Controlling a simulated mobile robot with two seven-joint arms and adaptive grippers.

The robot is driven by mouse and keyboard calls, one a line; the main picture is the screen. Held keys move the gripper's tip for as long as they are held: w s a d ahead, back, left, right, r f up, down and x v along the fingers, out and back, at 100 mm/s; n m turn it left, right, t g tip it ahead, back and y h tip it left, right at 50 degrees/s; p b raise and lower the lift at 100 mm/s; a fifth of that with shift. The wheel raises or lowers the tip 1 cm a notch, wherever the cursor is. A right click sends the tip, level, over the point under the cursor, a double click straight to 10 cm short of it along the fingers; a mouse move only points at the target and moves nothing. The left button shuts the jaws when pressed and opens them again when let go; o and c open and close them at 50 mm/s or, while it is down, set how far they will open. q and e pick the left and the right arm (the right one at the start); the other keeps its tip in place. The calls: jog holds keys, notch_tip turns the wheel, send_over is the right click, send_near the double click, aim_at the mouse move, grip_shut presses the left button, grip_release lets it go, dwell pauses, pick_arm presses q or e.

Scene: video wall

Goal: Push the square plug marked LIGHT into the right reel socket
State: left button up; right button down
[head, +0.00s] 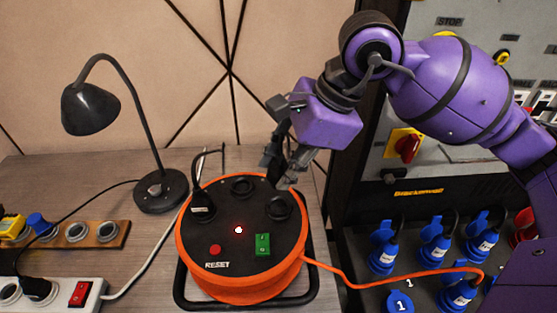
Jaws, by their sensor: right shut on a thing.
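The orange cable reel (243,283) stands on the table with a black top face. Its right socket (279,207) is a round black ring and looks empty. The top socket (242,187) also looks empty. A black plug with a pale label (202,205) sits at the left socket; its lettering is too small to read. My right gripper (283,167) points down just above and behind the right socket. It is shut on a dark thing, probably a plug, largely hidden by the fingers; no LIGHT marking shows. My left gripper is not in view.
A black desk lamp (90,108) stands behind left. A white power strip (82,296) and a wooden socket board (122,234) lie at the left. The reel has a red RESET button (215,249) and green switch (263,245). Blue connectors (383,257) fill the panel at right.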

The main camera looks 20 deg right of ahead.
notch_tip(320, 180, down, 4)
jog(key=shift+f+b, duration=0.2)
jog(key=shift+b, duration=1)
jog(key=shift+f+b, duration=0.35)
jog(key=shift+f, duration=0.1)
pick_arm(q)
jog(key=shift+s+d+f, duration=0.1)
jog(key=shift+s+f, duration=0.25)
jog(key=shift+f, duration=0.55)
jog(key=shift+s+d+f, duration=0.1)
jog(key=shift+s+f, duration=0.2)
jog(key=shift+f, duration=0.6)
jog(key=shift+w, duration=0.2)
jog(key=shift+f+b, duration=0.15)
jog(key=shift+b, duration=0.25)
pick_arm(e)
jog(key=shift+f, duration=0.15)
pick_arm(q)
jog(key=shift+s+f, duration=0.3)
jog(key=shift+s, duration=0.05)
pick_arm(e)
jog(key=shift+f, duration=0.2)
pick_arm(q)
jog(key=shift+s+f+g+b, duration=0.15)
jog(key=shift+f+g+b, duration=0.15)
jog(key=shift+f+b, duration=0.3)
pick_arm(e)
jog(key=shift+f, duration=0.7)
